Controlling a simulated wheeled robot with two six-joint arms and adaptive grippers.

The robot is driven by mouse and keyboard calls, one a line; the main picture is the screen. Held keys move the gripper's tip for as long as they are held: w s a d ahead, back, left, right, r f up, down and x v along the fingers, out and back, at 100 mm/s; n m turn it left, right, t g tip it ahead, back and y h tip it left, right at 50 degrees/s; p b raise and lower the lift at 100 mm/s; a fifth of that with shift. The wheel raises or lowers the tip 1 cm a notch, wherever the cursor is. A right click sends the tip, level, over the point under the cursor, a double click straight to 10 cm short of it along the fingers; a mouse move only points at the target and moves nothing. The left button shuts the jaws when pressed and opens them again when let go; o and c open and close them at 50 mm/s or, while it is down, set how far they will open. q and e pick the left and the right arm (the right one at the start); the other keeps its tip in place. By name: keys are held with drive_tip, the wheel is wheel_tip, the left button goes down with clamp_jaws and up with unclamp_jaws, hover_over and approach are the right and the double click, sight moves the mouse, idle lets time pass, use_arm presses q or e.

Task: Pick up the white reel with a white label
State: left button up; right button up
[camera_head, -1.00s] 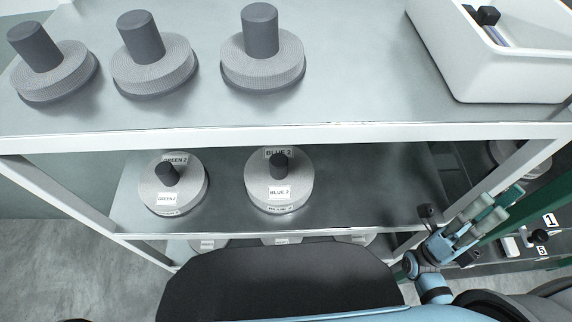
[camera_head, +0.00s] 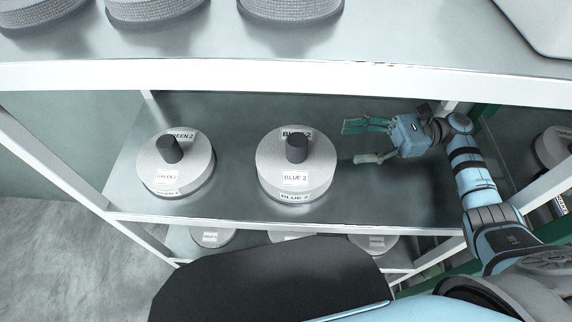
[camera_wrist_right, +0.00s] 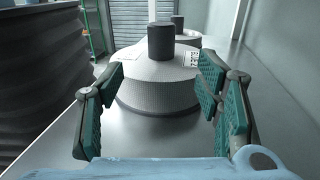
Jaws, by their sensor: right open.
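Two white reels with white labels and dark centre posts stand on the middle shelf. The reel marked BLUE 2 (camera_head: 268,172) is nearer my right gripper, and the reel marked GREEN 2 (camera_head: 153,177) is to its left. My right gripper (camera_head: 352,142) is open and empty above the shelf, to the right of the BLUE 2 reel and apart from it. In the right wrist view a white reel (camera_wrist_right: 150,88) with a dark post stands ahead between the open fingers (camera_wrist_right: 160,110). A second reel shows partly behind it. My left gripper is not in view.
The upper shelf's white front edge (camera_head: 230,76) runs above the arm, with several grey reels on that shelf. More reels (camera_head: 213,237) sit on a lower shelf. A shelf post (camera_head: 530,177) stands at the right. The middle shelf (camera_head: 375,200) is bare right of the BLUE 2 reel.

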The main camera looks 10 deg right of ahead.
sight(297, 143)
drive_tip(key=a+p, duration=0.2)
drive_tip(key=a, duration=0.2)
drive_tip(key=a+r+p, duration=0.1)
drive_tip(key=a+p, duration=0.1)
drive_tip(key=a, duration=0.2)
drive_tip(key=w+a+p, duration=0.1)
drive_tip(key=a+p, duration=0.1)
drive_tip(key=a, duration=0.3)
drive_tip(key=shift+r, duration=0.3)
drive_tip(key=shift+a+f, duration=0.1)
drive_tip(key=shift+a, duration=0.1)
drive_tip(key=shift+d, duration=0.1)
clamp_jaws()
